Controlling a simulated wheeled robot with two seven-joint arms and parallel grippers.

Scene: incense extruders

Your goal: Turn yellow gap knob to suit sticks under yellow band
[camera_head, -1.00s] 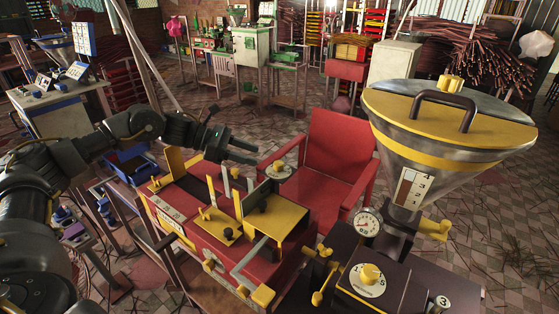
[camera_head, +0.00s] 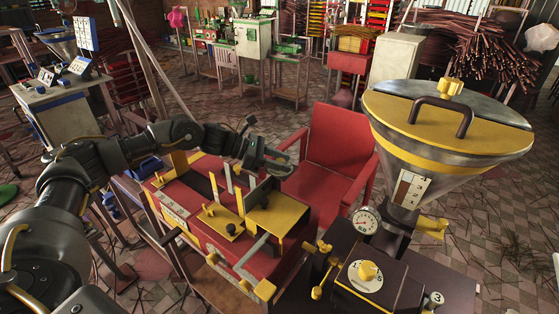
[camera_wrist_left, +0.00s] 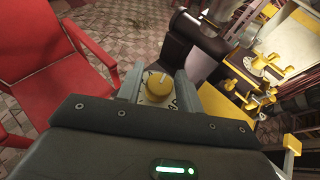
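My left gripper (camera_head: 286,161) is over the far right end of the red and yellow machine (camera_head: 195,262), beside the red chair. In the left wrist view, a yellow knob (camera_wrist_left: 157,84) on a pale marked dial sits between the two spread grey fingers (camera_wrist_left: 158,92). The gripper looks open around the knob, with small gaps at its sides. In the head view the gripper hides this knob. Another yellow knob (camera_head: 367,271) sits on a white numbered dial on the dark machine at right. A yellow band (camera_head: 440,159) circles the steel hopper above. My right gripper is not seen.
The red chair (camera_head: 337,150) stands just behind the left gripper. The hopper (camera_head: 450,178) with its yellow lid and a round gauge (camera_head: 365,221) stand at right. A crank handle (camera_head: 264,288) sticks out at the machine's front.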

